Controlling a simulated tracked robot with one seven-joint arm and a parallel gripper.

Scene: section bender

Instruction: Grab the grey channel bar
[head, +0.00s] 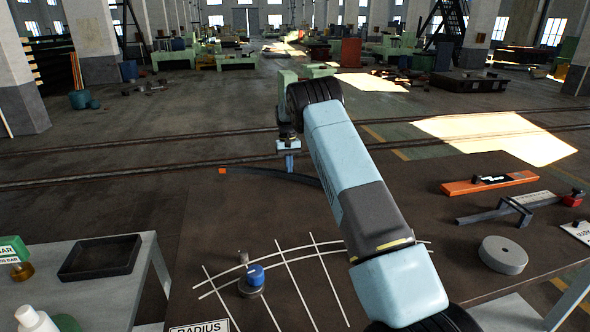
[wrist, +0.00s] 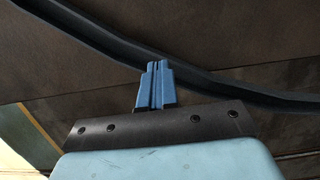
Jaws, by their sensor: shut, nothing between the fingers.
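The grey channel bar (head: 258,172) lies on the brown table near its far edge, dark and gently curved, partly hidden behind my arm. In the wrist view the bar (wrist: 235,92) runs from upper left to right, with a raised lip along it. My gripper (head: 289,168) is at the bar, fingers pointing down. In the wrist view its blue fingers (wrist: 157,68) are shut together and empty. Their tips overlap the near edge of the bar; whether they touch it I cannot tell.
The brown table (head: 400,215) holds an orange level (head: 490,183), a caliper-like tool (head: 508,207), a grey disc (head: 503,254), a blue-topped weight (head: 253,278) and pale grid lines. A small orange block (head: 222,171) is at the bar's left end. A dark tray (head: 100,257) stands left.

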